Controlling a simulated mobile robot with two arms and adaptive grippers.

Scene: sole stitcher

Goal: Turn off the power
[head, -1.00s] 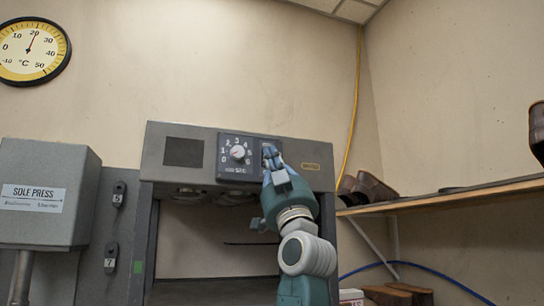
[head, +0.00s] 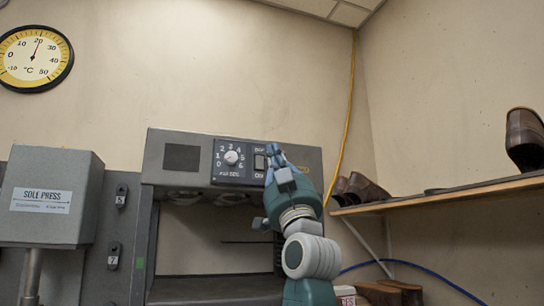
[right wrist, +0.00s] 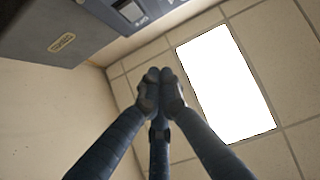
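The stitcher's grey head (head: 182,156) carries a dark control panel with a white numbered dial (head: 232,157). To the right of the dial is a small rocker switch (head: 260,162) with lettering above and below, partly covered by my gripper. My right gripper (head: 273,152) is in front of the panel just right of the switch, fingers pointing up. In the right wrist view its fingers (right wrist: 159,85) are together and hold nothing. The switch also shows at the top of that view (right wrist: 130,10), apart from the fingertips. Which way the switch is set is too small to tell. My left gripper is out of view.
A grey sole press box (head: 52,196) stands at left. A wooden shelf (head: 440,196) with brown shoes (head: 362,190) is on the right wall. A yellow cable (head: 349,110) hangs on the back wall. A round thermometer (head: 36,59) is at upper left.

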